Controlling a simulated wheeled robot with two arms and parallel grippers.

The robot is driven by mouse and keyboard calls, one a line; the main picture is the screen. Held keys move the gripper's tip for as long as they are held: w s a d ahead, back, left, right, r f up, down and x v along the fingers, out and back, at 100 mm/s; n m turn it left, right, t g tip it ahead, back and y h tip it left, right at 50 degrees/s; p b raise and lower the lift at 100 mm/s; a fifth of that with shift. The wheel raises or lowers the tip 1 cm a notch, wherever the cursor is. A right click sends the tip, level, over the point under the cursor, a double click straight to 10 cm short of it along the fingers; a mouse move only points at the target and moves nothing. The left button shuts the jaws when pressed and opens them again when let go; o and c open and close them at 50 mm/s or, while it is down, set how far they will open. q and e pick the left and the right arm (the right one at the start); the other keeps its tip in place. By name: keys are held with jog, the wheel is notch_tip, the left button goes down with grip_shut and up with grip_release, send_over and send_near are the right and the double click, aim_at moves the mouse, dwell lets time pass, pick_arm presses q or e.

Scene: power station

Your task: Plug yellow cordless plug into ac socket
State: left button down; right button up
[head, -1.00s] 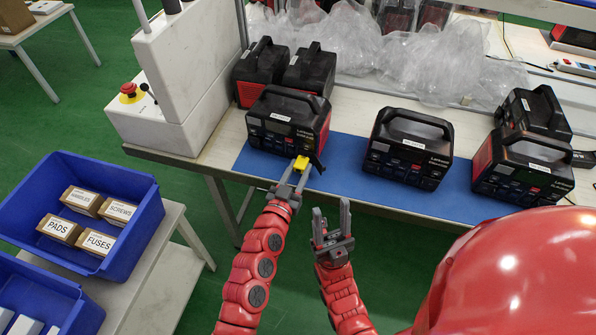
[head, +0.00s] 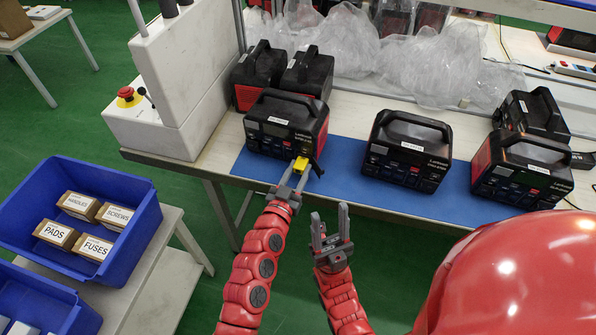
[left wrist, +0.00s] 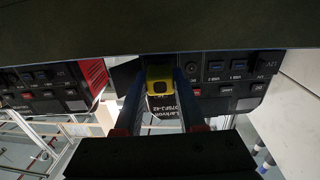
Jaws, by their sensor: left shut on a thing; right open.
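The yellow plug (head: 299,166) is in my left gripper (head: 293,178), at the front of the left black-and-red power station (head: 287,122). The left wrist view shows the plug (left wrist: 159,87) between the two fingers, close to the station's front panel (left wrist: 233,78). I cannot tell whether the plug touches the panel, and the ac socket behind it is hidden. A small black flap (head: 318,168) sticks out beside the plug. My right gripper (head: 329,224) is open and empty, in front of the table edge, to the right of and lower than the left one.
More power stations stand on the table, one in the middle (head: 407,150) and others at right and behind. A blue mat (head: 345,180) lies under the front ones. A grey machine (head: 185,85) stands at left. A blue bin (head: 75,175) holds labelled boxes.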

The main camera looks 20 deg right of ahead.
pick_arm(q)
jog(key=shift+c, duration=2.1)
grip_release()
jog(key=b+v, duration=0.2)
jog(key=v, duration=1.5)
jog(key=shift+s, duration=0.2)
jog(key=shift+a, duration=0.1)
